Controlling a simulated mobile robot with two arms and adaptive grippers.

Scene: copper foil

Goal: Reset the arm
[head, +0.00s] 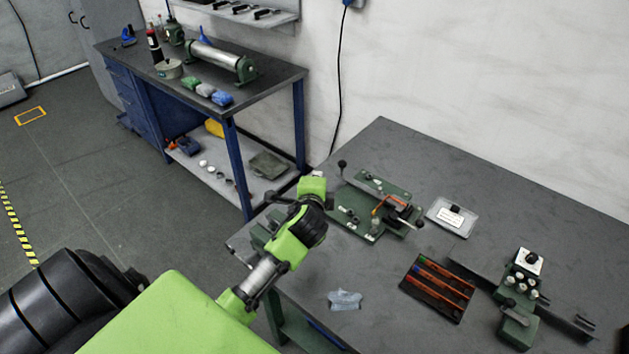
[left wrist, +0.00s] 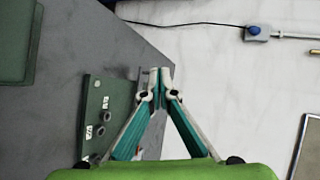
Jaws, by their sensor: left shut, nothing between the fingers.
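My left arm (head: 288,248) reaches in from the left over the near left corner of the grey table, left of the green fixture plate (head: 366,230). In the head view its fingers are hard to make out. In the left wrist view my left gripper (left wrist: 160,74) is shut and empty, its tips together and pointing toward the white wall. Part of a green plate (left wrist: 100,110) shows to the left of the fingers there, at the table edge. My right gripper is not in view.
A blue-legged workbench (head: 268,86) stands behind on the left. The table's far side is clear.

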